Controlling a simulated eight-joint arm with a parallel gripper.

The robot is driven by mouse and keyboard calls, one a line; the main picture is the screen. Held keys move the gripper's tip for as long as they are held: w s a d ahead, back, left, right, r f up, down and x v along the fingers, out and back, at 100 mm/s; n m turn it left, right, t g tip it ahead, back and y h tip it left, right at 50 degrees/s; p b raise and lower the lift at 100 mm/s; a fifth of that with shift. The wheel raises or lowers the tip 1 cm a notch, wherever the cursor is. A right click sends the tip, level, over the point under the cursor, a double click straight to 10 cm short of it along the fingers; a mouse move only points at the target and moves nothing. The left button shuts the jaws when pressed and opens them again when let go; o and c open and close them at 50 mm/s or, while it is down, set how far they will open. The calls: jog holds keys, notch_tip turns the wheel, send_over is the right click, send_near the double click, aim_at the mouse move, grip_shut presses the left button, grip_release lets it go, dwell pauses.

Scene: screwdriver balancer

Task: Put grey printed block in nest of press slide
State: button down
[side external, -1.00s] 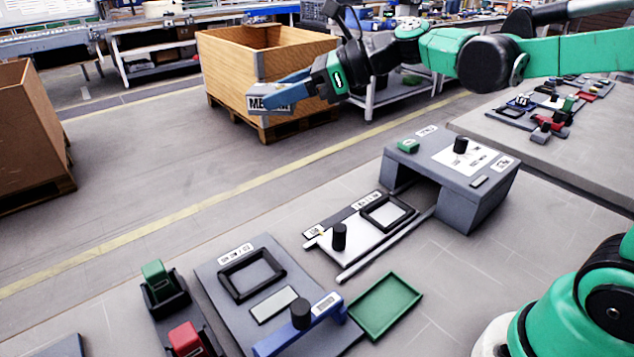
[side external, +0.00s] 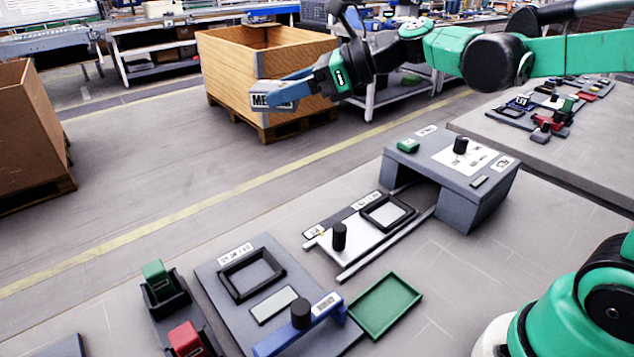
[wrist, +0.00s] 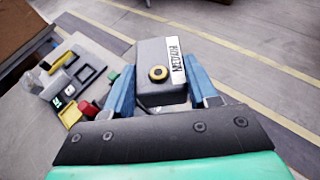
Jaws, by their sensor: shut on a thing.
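My gripper (side external: 287,93) is raised high above the table's far side, with the wooden crate behind it in the side view. Its blue fingers are shut on the grey printed block (wrist: 160,88), which has a white printed label and a round yellow-ringed dark spot in the wrist view. In the side view the block (side external: 262,101) shows its label at the fingertips. The press slide (side external: 352,250) is drawn out on its rails in front of the grey press (side external: 482,203). Its black-framed nest (side external: 389,213) is empty, and a black knob (side external: 339,237) stands at its near end.
A grey fixture plate (side external: 221,283) with a black frame and blue lever (side external: 270,346) lies front left of the slide. A green tray (side external: 385,305) sits beside it. Green (side external: 154,273) and red (side external: 185,337) pieces stand in black holders at the left.

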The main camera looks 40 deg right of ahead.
jog(key=s+a+f+n+g+y, duration=0.3)
jog(key=a+n+g+y, duration=0.1)
jog(key=a+n+g, duration=0.5)
jog(key=shift+f+g, duration=0.25)
jog(key=shift+g, duration=0.15)
notch_tip(320, 180, down, 20)
jog(key=shift+r, duration=0.2)
jog(key=shift+f, duration=0.1)
jog(key=shift+c, duration=1.2)
grip_release()
